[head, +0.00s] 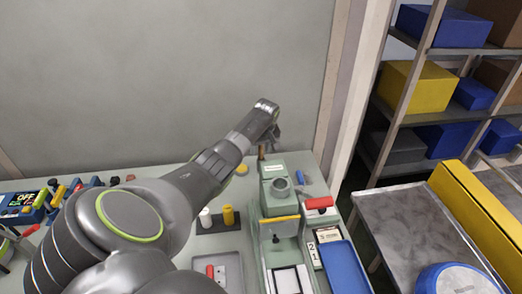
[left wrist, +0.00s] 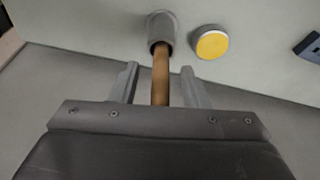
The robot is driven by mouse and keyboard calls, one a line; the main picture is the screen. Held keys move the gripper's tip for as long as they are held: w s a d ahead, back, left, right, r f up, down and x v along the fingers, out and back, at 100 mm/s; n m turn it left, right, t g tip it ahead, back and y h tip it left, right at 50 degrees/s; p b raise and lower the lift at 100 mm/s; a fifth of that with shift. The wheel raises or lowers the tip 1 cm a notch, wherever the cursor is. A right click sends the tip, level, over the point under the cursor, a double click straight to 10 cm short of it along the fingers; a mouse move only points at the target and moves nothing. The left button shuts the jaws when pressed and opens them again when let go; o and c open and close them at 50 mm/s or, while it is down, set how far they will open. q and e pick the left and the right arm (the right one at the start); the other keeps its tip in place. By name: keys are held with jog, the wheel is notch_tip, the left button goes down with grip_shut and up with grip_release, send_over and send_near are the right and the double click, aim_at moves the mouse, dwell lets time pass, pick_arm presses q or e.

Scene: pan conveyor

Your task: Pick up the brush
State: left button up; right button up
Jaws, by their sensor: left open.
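The brush shows as a brown wooden handle (left wrist: 161,78) in the left wrist view, standing out of a grey round holder (left wrist: 162,27). Its bristle end is hidden. In the head view a short brown piece of the handle (head: 261,152) shows just below my left gripper (head: 274,134), at the back of the bench. In the left wrist view my left gripper (left wrist: 160,84) is open, with one finger on each side of the handle. A gap shows between the handle and each finger. My right gripper is not in view.
A yellow disc (left wrist: 212,43) lies beside the holder. A grey-green machine (head: 280,200), a blue tray (head: 345,268) and a yellow cylinder (head: 228,215) stand on the bench (head: 150,172). A wall (head: 180,70) rises behind; shelves with boxes stand at right.

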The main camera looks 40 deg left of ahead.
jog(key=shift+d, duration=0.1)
pick_arm(q)
grip_shut()
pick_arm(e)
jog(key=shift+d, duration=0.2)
pick_arm(q)
notch_tip(320, 180, up, 10)
jog(key=shift+r+b, duration=0.1)
jog(key=shift+b, duration=0.7)
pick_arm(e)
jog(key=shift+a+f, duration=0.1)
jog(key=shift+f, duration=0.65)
